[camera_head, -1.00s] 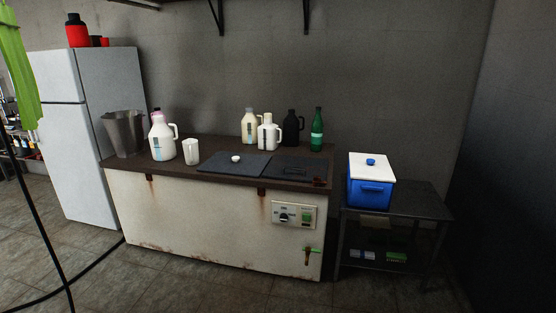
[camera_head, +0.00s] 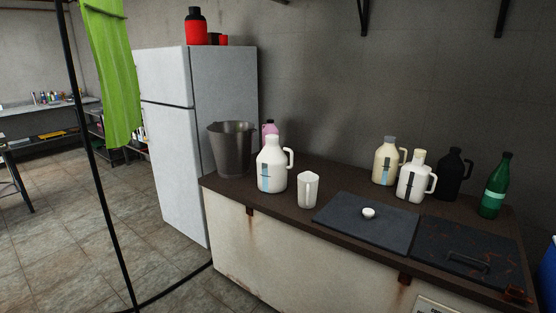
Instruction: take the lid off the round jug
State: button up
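Several jugs stand on the counter, and I cannot tell for sure which one is the round jug. A rounded white jug (camera_head: 272,172) with a side handle and a white cap (camera_head: 271,142) stands upright at the left. A cream jug (camera_head: 385,164) with a greyish cap and a white jug (camera_head: 411,181) with a cream-coloured cap (camera_head: 419,156) stand close together at the right. A black jug (camera_head: 452,172) stands behind them. All these tops appear in place. My gripper is not in view.
Dark hatch panels (camera_head: 345,222) lie in front.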

aim_at(269, 138)
jog(key=i+j+u, duration=0.1)
jog(key=i, duration=0.85)
jog(key=i+j+u, duration=0.1)
jog(key=i+j, duration=0.15)
jog(key=i, duration=0.65)
jog(key=i+j+z, duration=0.6)
jog(key=i+j, duration=0.35)
